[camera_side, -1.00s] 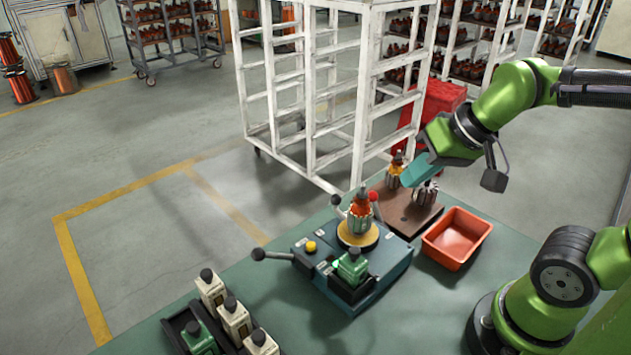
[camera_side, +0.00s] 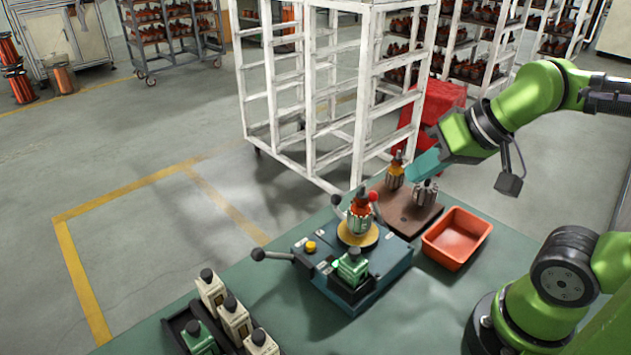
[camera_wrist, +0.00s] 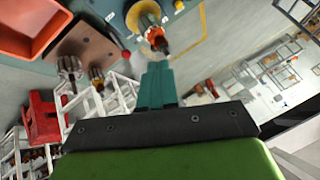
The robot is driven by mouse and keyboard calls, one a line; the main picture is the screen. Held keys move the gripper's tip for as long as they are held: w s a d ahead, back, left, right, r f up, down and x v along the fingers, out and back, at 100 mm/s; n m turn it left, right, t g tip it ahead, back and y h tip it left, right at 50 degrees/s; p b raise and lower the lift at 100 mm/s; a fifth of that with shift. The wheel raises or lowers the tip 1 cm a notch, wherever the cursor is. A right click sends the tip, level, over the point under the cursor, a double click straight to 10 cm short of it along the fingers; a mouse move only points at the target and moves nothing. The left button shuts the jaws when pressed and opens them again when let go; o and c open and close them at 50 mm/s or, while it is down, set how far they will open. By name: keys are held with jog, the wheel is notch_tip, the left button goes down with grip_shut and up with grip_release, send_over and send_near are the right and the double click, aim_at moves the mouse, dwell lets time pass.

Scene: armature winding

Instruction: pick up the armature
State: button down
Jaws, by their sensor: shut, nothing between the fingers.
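A bare grey armature (camera_side: 426,193) stands on the brown board (camera_side: 405,215), and a copper-wound armature (camera_side: 395,173) stands beside it toward the back. Another wound armature (camera_side: 360,212) stands upright on the round yellow seat of the winding machine (camera_side: 335,270). In the wrist view, the bare armature (camera_wrist: 69,66) and the wound one on the board (camera_wrist: 97,77) are left of the fingers; the machine's armature (camera_wrist: 155,36) is just beyond the fingertips. My gripper (camera_side: 419,169) is above the board, behind the armatures. Its teal fingers (camera_wrist: 157,66) are together and empty.
An orange tray (camera_side: 428,248) sits right of the machine. The machine's levers stick out, one to the left (camera_side: 272,255). A white shelf frame (camera_side: 363,110) and red bin (camera_side: 440,105) stand behind the table.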

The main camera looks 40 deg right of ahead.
jog(key=c, duration=0.8)
grip_release()
notch_tip(320, 180, up, 3)
jog(key=n+g+h, duration=0.1)
jog(key=g, duration=0.4)
send_over(363, 185)
jog(key=shift+w+r+m+g+h, duration=0.55)
jog(key=shift+r+m+g, duration=0.4)
jog(key=shift+r, duration=1)
notch_tip(363, 185, down, 11)
jog(key=shift+s+a+f, duration=0.1)
jog(key=shift+a, duration=0.05)
jog(key=shift+s+d+f, duration=0.1)
jog(key=shift+s+f, duration=0.1)
jog(key=shift+f, duration=1.1)
jog(key=shift+s+d+f, duration=0.1)
jog(key=shift+s+f, duration=0.1)
jog(key=shift+f, duration=1.1)
